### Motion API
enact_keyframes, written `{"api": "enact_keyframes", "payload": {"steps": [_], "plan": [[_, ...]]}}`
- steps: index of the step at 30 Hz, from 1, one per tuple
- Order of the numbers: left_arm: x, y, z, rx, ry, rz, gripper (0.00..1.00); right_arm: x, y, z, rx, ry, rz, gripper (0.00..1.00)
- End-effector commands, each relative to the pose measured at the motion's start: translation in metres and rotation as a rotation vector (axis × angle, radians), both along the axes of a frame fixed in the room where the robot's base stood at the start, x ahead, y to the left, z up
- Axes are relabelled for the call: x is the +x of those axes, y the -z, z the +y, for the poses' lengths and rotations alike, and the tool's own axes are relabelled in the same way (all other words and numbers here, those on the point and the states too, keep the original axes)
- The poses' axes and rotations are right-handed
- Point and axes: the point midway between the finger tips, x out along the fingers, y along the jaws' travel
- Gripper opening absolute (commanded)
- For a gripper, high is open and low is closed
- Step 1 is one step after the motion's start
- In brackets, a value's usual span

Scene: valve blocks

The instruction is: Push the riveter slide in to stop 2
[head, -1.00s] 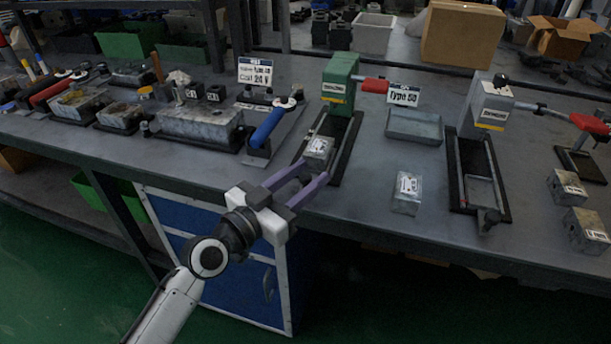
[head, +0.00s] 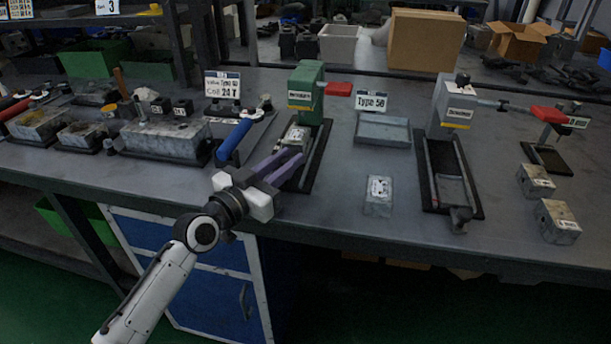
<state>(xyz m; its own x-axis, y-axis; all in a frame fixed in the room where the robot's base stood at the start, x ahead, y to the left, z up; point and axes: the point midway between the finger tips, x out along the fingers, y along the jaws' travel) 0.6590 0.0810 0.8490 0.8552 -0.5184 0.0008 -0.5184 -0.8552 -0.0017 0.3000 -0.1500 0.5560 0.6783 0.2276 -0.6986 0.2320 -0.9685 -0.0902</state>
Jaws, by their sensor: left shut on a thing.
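The green press (head: 306,92) stands left of centre on the bench, with a yellow label too small to read. Its dark slide track (head: 314,160) runs from under it towards the bench front. A grey metal block (head: 297,136) with a white label sits on the slide, close in front of the press. My left gripper (head: 297,154) is at the front end of the slide, its purple fingers shut on the slide's front part, just in front of the block. The fingers hide what they hold. Stop marks cannot be made out. My right gripper is not in view.
A blue-handled lever (head: 234,141) stands close left of my gripper. A grey press (head: 452,105) with its own track is to the right. A tray (head: 382,130) and a loose block (head: 378,196) lie between, with bare bench around them.

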Motion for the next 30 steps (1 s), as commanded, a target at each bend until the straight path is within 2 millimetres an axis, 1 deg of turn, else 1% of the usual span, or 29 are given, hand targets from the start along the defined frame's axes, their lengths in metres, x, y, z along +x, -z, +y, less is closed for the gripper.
{"api": "enact_keyframes", "payload": {"steps": [8,9,11,12,20,23,26,30], "plan": [[0.000,0.000,0.001,-0.002,-0.001,0.002,0.00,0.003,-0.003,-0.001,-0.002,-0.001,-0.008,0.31],[0.000,0.000,0.000,-0.002,0.000,0.002,0.25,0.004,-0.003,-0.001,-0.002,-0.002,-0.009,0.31],[0.000,0.000,0.000,-0.002,0.001,0.002,0.35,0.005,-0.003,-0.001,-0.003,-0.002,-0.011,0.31],[0.000,0.000,-0.001,-0.002,0.001,0.002,0.37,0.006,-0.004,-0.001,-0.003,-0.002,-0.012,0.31],[0.000,0.000,-0.001,-0.001,0.002,0.002,0.37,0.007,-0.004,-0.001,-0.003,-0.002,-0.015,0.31],[-0.005,0.001,0.003,0.000,0.001,0.002,0.37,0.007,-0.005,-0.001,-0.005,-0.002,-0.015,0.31],[-0.017,0.001,0.010,0.000,0.001,0.004,0.37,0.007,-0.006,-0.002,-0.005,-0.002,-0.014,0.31],[-0.042,0.001,0.025,0.002,0.001,0.003,0.37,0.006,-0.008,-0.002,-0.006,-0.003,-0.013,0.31]]}}
